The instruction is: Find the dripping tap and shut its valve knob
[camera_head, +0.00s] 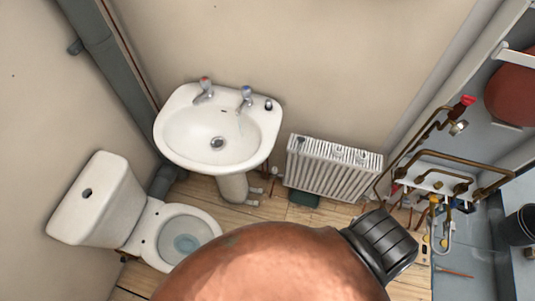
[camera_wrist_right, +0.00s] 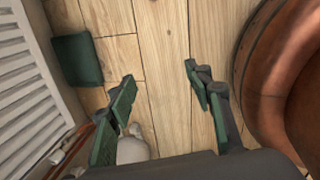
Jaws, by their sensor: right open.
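A white sink (camera_head: 178,147) stands against the wall in the head view. It has a red-topped tap (camera_head: 204,88) on its left and a blue-topped tap (camera_head: 247,94) on its right. A faint pale streak shows below the blue-topped tap; I cannot tell if it is a drip. A red knob (camera_head: 467,101) sits on copper pipework at the right. My right gripper (camera_wrist_right: 159,80) is open and empty over the wooden floor in the right wrist view. A pale rounded thing (camera_wrist_right: 133,149) shows partly behind its left finger. My left gripper is not in view.
A large copper rounded body (camera_head: 265,265) blocks the lower middle and also shows in the wrist view (camera_wrist_right: 268,85). A toilet (camera_head: 90,205) stands left. A white radiator (camera_head: 332,168) stands right of the sink, with a green block (camera_wrist_right: 77,60) near it.

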